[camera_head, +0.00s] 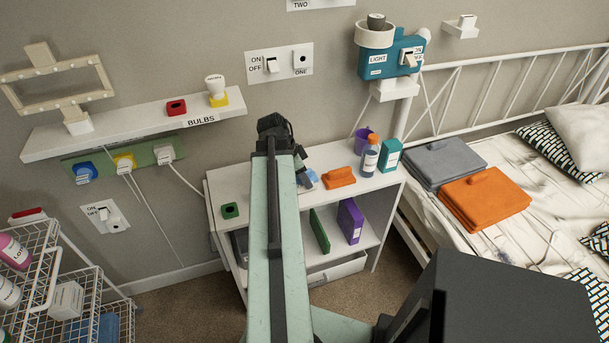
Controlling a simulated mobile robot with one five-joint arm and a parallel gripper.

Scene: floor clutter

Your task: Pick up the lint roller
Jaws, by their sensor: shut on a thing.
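My gripper (303,170) is mostly hidden behind my arm; a dark part of it shows just right of the arm, over the white shelf unit (352,198). A small light-blue and white thing (309,180) shows at its tip and appears to be the lint roller, shut in the jaws. Most of it is hidden, and I cannot tell whether it touches the shelf top.
The bed (430,205) adjoins the unit's right side.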

